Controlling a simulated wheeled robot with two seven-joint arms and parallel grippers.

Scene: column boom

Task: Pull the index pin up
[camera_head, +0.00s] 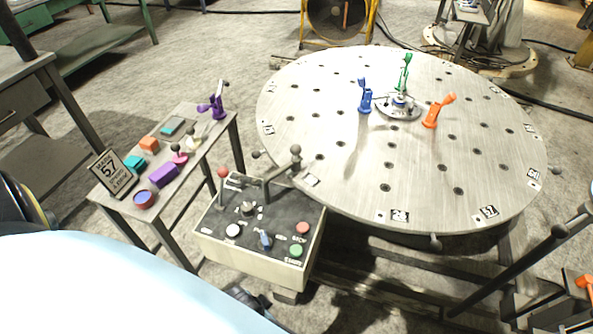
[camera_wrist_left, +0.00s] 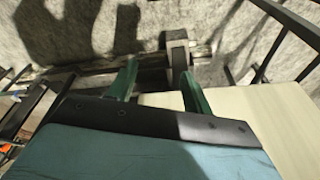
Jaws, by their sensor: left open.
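A dark upright pin with a round knob (camera_head: 296,150) stands on a black bracket between the control box and the turntable's near-left rim. It looks like the index pin; whether it is seated cannot be told. The round metal turntable (camera_head: 300,112) has rows of holes and number plates along its edge. My left gripper (camera_wrist_left: 158,88) shows only in the left wrist view, its two green fingers apart with nothing between them. A pale panel, perhaps the control box side (camera_wrist_left: 270,115), lies just right of the fingers. The pin is not visible there. My right gripper is not in view.
The control box (camera_head: 255,265) carries a red-knobbed lever (camera_head: 222,173), a blue switch, and red, green and white buttons. A side table (camera_head: 205,150) with coloured parts and a "57" sign (camera_head: 113,173) stands left. Blue, green and orange clamps stand on the turntable.

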